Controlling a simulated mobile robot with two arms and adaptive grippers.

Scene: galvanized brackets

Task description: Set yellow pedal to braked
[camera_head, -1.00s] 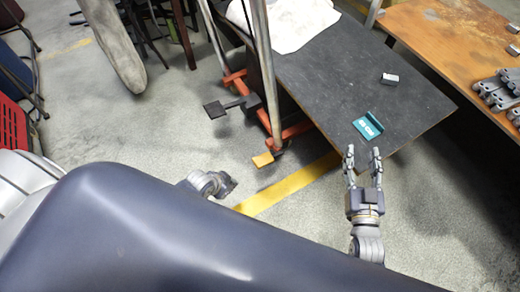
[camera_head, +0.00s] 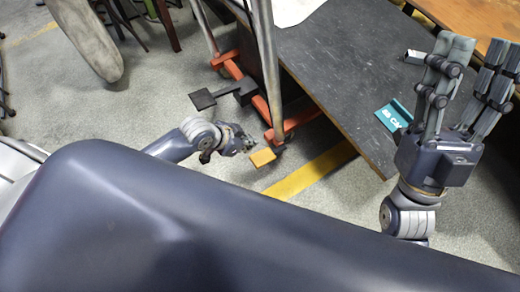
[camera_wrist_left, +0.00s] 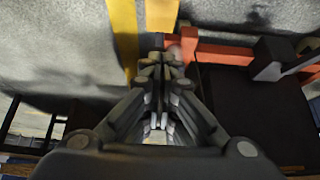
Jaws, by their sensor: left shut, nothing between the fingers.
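The yellow pedal (camera_head: 262,157) sits low at the near end of the orange-red wheeled frame (camera_head: 270,115). In the left wrist view the yellow pedal (camera_wrist_left: 162,14) is at the top centre, just beyond the fingertips. My left gripper (camera_head: 250,145) is shut and empty, just left of and above the pedal in the head view. I cannot tell whether it touches the pedal. In the left wrist view its closed fingers (camera_wrist_left: 160,62) point at the pedal. My right gripper (camera_head: 483,62) is open and empty, raised at the right with its fingers apart.
A black pedal (camera_head: 202,99) juts from the frame's left side. A metal post (camera_head: 266,70) rises from the frame. Yellow tape (camera_head: 315,172) marks the floor.

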